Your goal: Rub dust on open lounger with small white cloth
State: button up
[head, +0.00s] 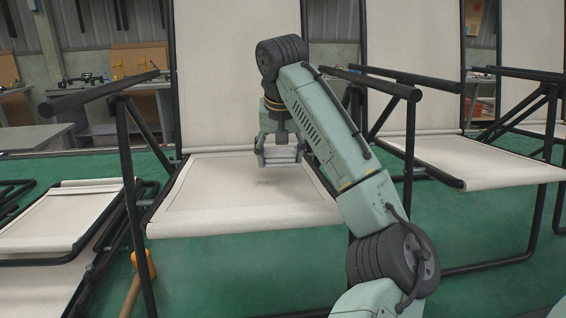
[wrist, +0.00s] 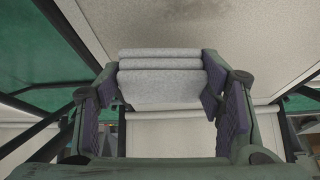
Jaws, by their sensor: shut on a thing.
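The open lounger has a cream fabric seat (head: 240,205) and an upright back (head: 215,75) in a black tube frame. My gripper (head: 279,158) is above the rear part of the seat, pointing down. It is shut on the small white cloth (wrist: 160,80), which looks folded or rolled in layers between the fingers in the wrist view. In the head view, a dim patch under my gripper could be dust or shadow. I cannot tell whether the cloth touches the seat.
Black armrest tubes (head: 100,92) flank the seat on both sides. Another open lounger (head: 470,165) stands at right, and a folded one (head: 60,220) lies low at left. A tan handle (head: 130,292) shows by the seat's front left leg. Green floor (head: 240,275) lies in front.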

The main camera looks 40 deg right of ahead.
aim_at(280, 149)
jog(key=shift+r, duration=2.65)
